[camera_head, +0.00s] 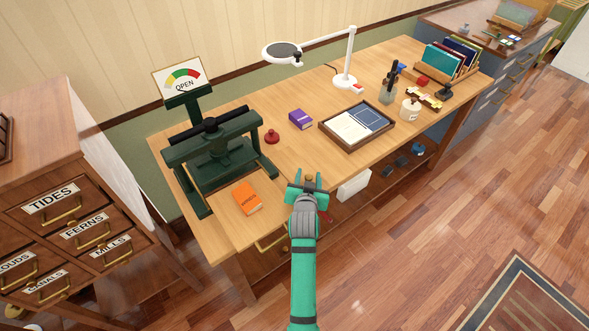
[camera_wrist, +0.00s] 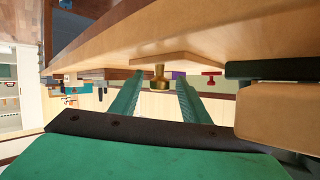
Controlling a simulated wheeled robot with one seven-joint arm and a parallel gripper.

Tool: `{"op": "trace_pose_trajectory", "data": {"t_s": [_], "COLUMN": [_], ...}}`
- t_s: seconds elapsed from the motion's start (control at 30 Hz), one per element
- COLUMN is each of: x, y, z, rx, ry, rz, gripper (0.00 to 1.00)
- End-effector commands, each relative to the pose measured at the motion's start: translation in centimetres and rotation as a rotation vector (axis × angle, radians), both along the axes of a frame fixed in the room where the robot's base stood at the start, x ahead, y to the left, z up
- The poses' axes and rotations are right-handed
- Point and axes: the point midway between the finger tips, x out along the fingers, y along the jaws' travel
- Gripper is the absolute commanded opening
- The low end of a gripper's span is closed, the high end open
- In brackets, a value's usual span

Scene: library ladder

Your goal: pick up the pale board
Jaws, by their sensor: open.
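A pale wooden board (camera_wrist: 185,59) with a brass knob (camera_wrist: 160,77) lies on the workbench near its front edge. In the wrist view the board appears at the top, with the scene upside down. In the head view the knob (camera_head: 308,178) shows at my gripper's tips, and most of the board is hidden behind the gripper. My gripper (camera_head: 307,184) is open. In the wrist view its two green fingers stand apart, with the knob between and beyond their tips; I see no contact.
A green press (camera_head: 211,150) stands left on the workbench (camera_head: 305,148), with an orange book (camera_head: 247,198) before it. A red knobbed piece (camera_head: 271,136), a purple box (camera_head: 300,119) and a tray (camera_head: 383,135) lie behind my gripper. A lamp (camera_head: 346,75) stands farther back.

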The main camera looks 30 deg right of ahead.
Motion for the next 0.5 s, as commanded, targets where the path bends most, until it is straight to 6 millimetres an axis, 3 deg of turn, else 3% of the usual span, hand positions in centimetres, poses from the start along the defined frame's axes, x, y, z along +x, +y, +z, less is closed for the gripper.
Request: {"op": "trace_pose_trajectory", "data": {"t_s": [0.07, 0.2, 0.23, 0.5], "x": [-0.06, -0.06, -0.06, 0.0], "y": [-0.05, -0.04, -0.04, 0.05], "z": [-0.01, -0.01, -0.01, 0.08], "rx": [0.0, 0.0, 0.0, 0.0], "ry": [0.0, 0.0, 0.0, -0.001], "rz": [-0.001, -0.001, -0.001, 0.001], "gripper": [0.37, 0.04, 0.0, 0.0]}}
